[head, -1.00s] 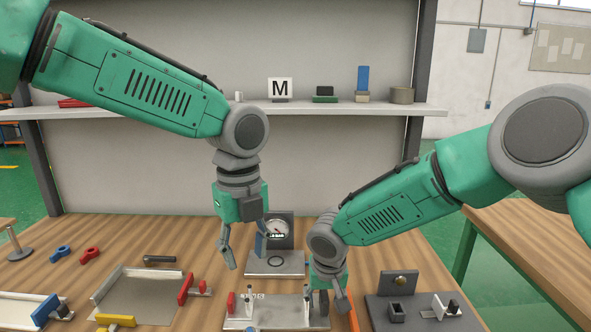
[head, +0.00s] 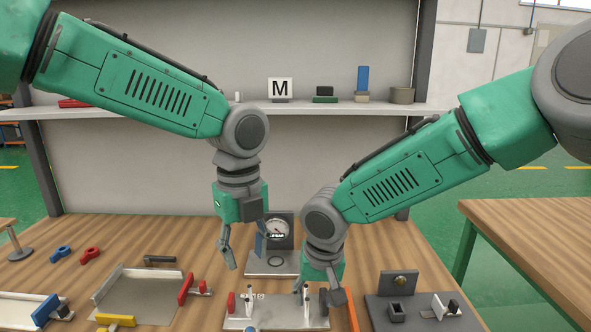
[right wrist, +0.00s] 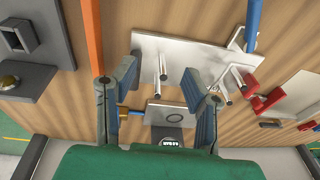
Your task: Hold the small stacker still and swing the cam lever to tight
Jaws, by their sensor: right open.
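A pale plate with upright metal pins (head: 275,322), likely the small stacker, lies at the front middle of the bench. It also shows in the right wrist view (right wrist: 185,52). A red part (head: 231,303) stands at its left end and a dark round part (head: 323,301) at its right. I cannot tell which part is the cam lever. My right gripper (head: 316,281) is above the plate's right side; its fingers are apart and empty in the right wrist view (right wrist: 160,104). My left gripper (head: 230,262) hangs behind the plate's left end, apart from it; its opening is unclear.
A gauge fixture (head: 283,262) stands behind the plate. A dark base with blocks (head: 377,312) lies to the right, beside an orange bar (head: 351,312). A tray with a red clamp (head: 188,288) lies to the left. A shelf (head: 180,112) spans the back.

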